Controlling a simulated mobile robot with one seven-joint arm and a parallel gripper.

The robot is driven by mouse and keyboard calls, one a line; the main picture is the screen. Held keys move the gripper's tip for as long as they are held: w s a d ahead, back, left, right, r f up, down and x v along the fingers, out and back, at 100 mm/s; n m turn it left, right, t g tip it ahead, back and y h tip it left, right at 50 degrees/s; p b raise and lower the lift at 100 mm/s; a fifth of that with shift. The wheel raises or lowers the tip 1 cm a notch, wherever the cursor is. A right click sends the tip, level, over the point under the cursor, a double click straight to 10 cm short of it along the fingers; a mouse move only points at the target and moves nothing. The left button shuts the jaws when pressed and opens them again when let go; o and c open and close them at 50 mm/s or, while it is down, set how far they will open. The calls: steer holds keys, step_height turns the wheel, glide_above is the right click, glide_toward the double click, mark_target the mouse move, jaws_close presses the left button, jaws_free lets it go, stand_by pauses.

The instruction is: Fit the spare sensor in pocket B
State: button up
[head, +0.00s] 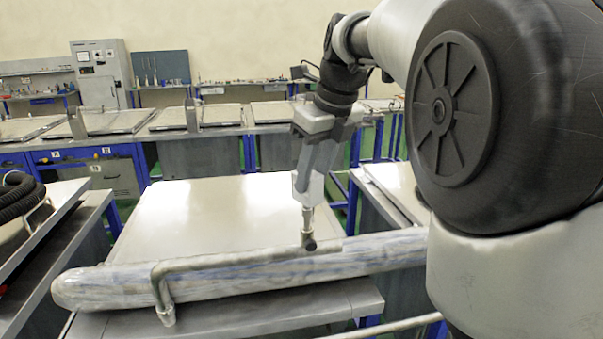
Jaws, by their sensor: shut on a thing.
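My gripper (308,197) reaches down over the front of the near bench, at the end of my arm. It is shut on the upright end of a bent metal handle (225,259). The handle runs left along a long rounded pale edge with blue streaks (110,285) and bends down to a foot at its left end. That edge looks like the front of a lid, with a broad pale panel (215,215) behind it. I cannot make out the spare sensor or pocket B. The space beneath the panel is hidden.
A grey bench surface (250,312) shows below the pale edge. A black ribbed hose (20,197) lies on the left bench. Another pale panel (392,190) stands close on the right. Blue-framed benches and a grey cabinet (101,72) are behind.

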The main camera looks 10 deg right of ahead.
steer(key=shift+f, duration=0.4)
steer(key=o, duration=1.1)
steer(key=p+v, duration=0.5)
steer(key=v, duration=0.2)
steer(key=shift+r, duration=0.15)
steer(key=v, duration=1.7)
steer(key=shift+r, duration=0.15)
